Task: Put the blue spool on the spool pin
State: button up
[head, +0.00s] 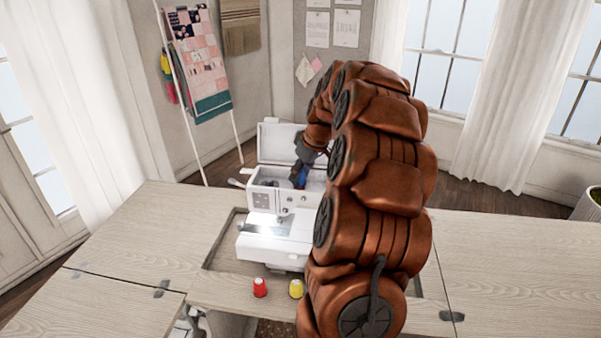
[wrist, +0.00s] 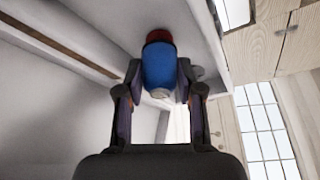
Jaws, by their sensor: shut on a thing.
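The blue spool (wrist: 159,66) is held between the two fingers of my gripper (wrist: 159,72) in the wrist view. Its pale end faces the camera, and a dark red round part (wrist: 158,35) shows at its far end. In the head view a bit of blue (head: 299,178) shows at my gripper (head: 301,174), over the open top of the white sewing machine (head: 262,197). The machine's lid (head: 275,141) stands raised behind. I cannot make out the spool pin, nor whether the spool touches it.
A red spool (head: 260,287) and a yellow spool (head: 296,289) stand at the front of the wooden cabinet top (head: 150,225). My arm covers the machine's right side. The table's left part is clear. A quilt rack (head: 203,70) stands behind.

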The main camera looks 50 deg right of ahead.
jog(key=o, duration=0.9)
jog(key=shift+o, duration=0.2)
jog(key=v, duration=1.2)
jog(key=shift+w+a, duration=0.1)
